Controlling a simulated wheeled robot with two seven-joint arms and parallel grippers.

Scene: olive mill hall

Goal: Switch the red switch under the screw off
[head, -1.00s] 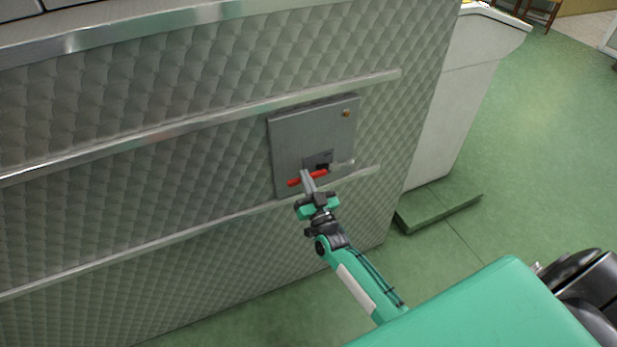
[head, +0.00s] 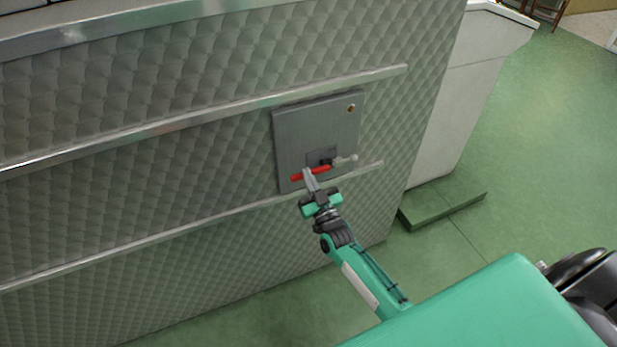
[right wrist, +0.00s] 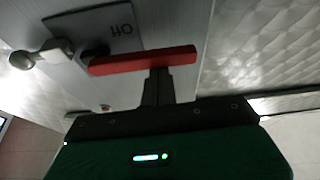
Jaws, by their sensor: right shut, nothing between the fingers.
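A grey square panel (head: 290,140) is mounted on the quilted metal wall. A small round brass-coloured screw (head: 351,108) sits near its upper right corner. The red switch handle (head: 322,169) is a bar low on the panel, below and left of the screw, lying nearly level. In the right wrist view the red bar (right wrist: 125,64) runs across, beside a plate (right wrist: 122,22) lettered "Off". My right gripper (head: 307,172) is shut and empty, its fingertips at the bar; I cannot tell whether they touch. My left gripper is not in view.
A pale grey lever with a round end (head: 347,160) sticks out right of the red bar. Metal rails (head: 240,110) run along the wall above and below the panel. A white block (head: 455,110) and a low green step (head: 440,205) stand at right on green floor.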

